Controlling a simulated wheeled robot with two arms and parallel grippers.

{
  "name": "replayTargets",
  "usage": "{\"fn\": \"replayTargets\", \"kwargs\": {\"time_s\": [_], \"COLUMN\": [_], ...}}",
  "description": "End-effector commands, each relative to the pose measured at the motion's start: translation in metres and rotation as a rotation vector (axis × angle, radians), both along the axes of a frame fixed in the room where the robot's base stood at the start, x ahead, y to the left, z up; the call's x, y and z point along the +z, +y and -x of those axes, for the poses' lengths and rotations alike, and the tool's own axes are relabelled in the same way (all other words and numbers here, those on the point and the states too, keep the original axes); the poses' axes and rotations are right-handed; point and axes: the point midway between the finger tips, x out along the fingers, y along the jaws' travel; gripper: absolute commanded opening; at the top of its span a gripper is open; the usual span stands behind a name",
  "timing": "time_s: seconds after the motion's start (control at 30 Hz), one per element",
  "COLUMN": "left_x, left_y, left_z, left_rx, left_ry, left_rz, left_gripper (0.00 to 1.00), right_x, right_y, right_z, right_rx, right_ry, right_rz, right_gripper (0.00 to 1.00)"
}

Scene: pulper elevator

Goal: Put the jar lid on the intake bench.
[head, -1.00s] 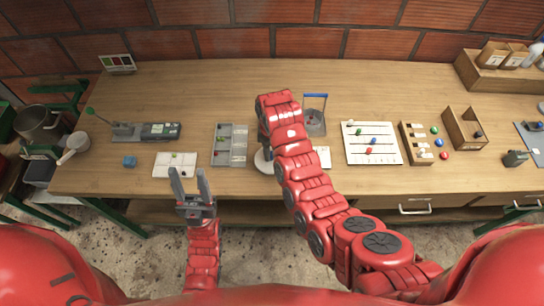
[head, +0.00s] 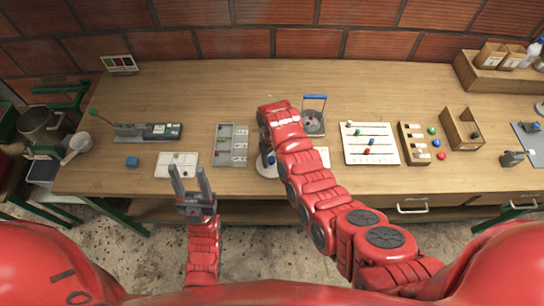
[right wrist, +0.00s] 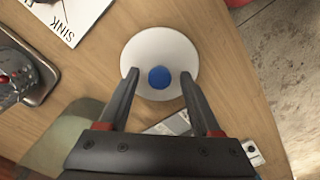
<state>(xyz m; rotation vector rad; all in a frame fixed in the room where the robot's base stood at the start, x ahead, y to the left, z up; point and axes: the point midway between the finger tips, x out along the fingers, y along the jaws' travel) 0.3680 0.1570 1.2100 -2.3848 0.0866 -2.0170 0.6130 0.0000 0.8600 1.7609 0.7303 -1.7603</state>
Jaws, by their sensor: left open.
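The jar lid is a white disc with a blue knob (right wrist: 160,77). In the head view the lid (head: 262,169) shows partly behind my right arm, near the front edge of the long wooden bench (head: 350,92). In the right wrist view my right gripper (right wrist: 159,77) is open, its fingertips over the disc on either side of the knob, with a gap at each side. The right fingers are hidden in the head view. My left gripper (head: 188,170) is open and empty in front of the bench. I cannot tell which part is the intake bench.
A grey compartment tray (head: 231,146) lies left of the lid. A white slotted board (head: 371,143) lies to the right. A container with a blue handle (head: 313,115) stands behind my right arm. The back middle of the bench is bare.

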Motion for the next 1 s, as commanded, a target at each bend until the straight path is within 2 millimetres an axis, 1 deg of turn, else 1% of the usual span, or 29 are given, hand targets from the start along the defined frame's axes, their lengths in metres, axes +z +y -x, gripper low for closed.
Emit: {"fn": "replayTargets", "kwargs": {"time_s": [0.2,0.3,0.37,0.47,0.6,0.7,0.77,0.8,0.9,1.0], "left_x": [0.000,0.004,0.000,-0.004,-0.012,-0.021,-0.024,-0.002,0.012,0.021], "left_y": [0.000,0.000,0.000,0.000,0.000,0.000,0.000,0.000,0.000,0.000], "left_z": [0.000,0.000,0.000,0.000,0.000,0.000,0.000,0.000,0.000,0.000], "left_rx": [0.000,0.000,0.000,0.000,0.000,0.000,0.000,0.000,0.000,0.000], "left_ry": [0.000,0.000,0.000,0.000,0.000,0.000,0.000,0.001,-0.001,0.000], "left_rz": [0.000,0.000,0.000,0.000,0.000,0.000,0.000,0.000,0.000,0.000], "left_gripper": [0.50,0.50,0.50,0.50,0.50,0.50,0.50,0.50,0.50,0.50], "right_x": [0.000,0.005,0.005,0.012,0.031,0.051,0.065,0.087,0.106,0.117], "right_y": [0.000,0.000,0.000,0.001,0.001,0.001,0.001,0.000,0.000,0.000], "right_z": [0.000,0.000,0.000,-0.001,0.000,-0.002,-0.002,-0.001,0.000,0.000], "right_rx": [0.000,0.000,0.000,0.002,0.001,0.000,0.000,-0.001,-0.001,-0.001], "right_ry": [0.000,0.000,0.000,-0.001,-0.003,-0.006,-0.008,-0.003,-0.001,0.001], "right_rz": [0.000,0.000,0.000,0.000,-0.003,-0.001,-0.004,-0.003,-0.002,-0.001], "right_gripper": [0.65,0.65,0.65,0.65,0.65,0.65,0.65,0.65,0.65,0.65]}}
